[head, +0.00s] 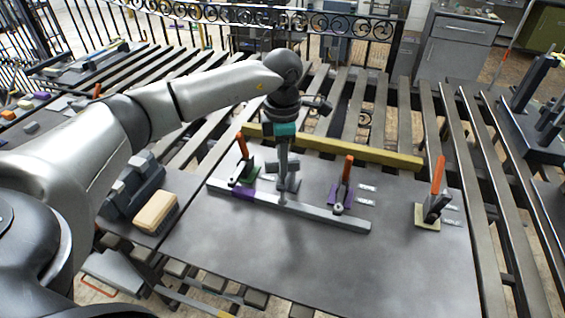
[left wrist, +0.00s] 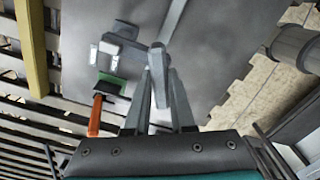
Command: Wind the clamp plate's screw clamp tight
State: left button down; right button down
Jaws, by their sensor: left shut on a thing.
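The clamp plate (head: 240,245) is a flat dark grey board lying across the slatted bench. The screw clamp (head: 289,184) stands near its back middle, partly hidden behind my gripper; a grey piece of it (left wrist: 159,62) shows in the left wrist view. My left gripper (head: 284,165) points down over it. In the left wrist view, its two fingers (left wrist: 160,90) are shut on the grey handle piece, one on each side. The screw's threads and tip are hidden, so its tightness cannot be told. My right gripper is not in view.
A long grey bar (head: 310,212) lies across the plate. Orange-handled toggle clamps stand at left (head: 242,150), middle (head: 346,172) and right (head: 437,180). A yellow bar (head: 370,154) runs behind. A wooden block (head: 155,211) sits at left. The plate's front is clear.

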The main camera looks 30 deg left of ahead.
pick_arm(q)
jog(key=m+b, duration=0.1)
jog(key=m, duration=0.3)
jog(key=shift+w+r+m, duration=0.1)
jog(key=shift+m, duration=0.2)
jog(key=m+b, duration=0.1)
jog(key=m, duration=0.3)
jog(key=shift+m, duration=0.3)
jog(key=m+b, duration=0.1)
jog(key=m, duration=0.3)
jog(key=shift+r+m, duration=0.1)
jog(key=shift+m, duration=0.2)
jog(key=m+b, duration=0.1)
jog(key=m, duration=0.3)
jog(key=shift+m, duration=0.3)
jog(key=shift+w, duration=0.1)
jog(key=c, duration=1.1)
grip_release()
jog(key=shift+r, duration=0.1)
jog(key=o, duration=0.3)
jog(key=shift+f+m, duration=0.2)
jog(key=shift+m, duration=0.1)
jog(key=shift+o, duration=0.2)
